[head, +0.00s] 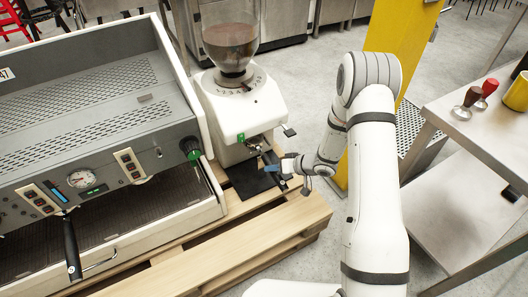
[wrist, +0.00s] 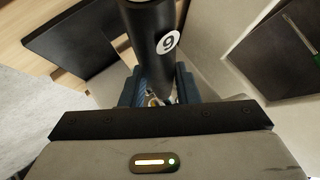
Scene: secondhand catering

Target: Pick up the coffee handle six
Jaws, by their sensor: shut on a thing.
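A coffee handle (wrist: 152,35) with a thick black grip shows in the wrist view. Its round white sticker bears a digit that looks like 9 at this angle and could be a 6 turned over. My gripper (wrist: 158,92) has its blue fingers on either side of the black grip and is shut on it. In the head view my gripper (head: 287,164) is at the front of the white coffee grinder (head: 240,107), above a black mat (head: 252,182). The handle's metal head is hard to make out there.
The espresso machine (head: 90,90) stands left of the grinder, with another black handle (head: 71,245) hanging at its front. Both machines are on a wooden pallet (head: 250,235). A metal table (head: 480,120) at right carries tampers and a yellow cup (head: 517,92).

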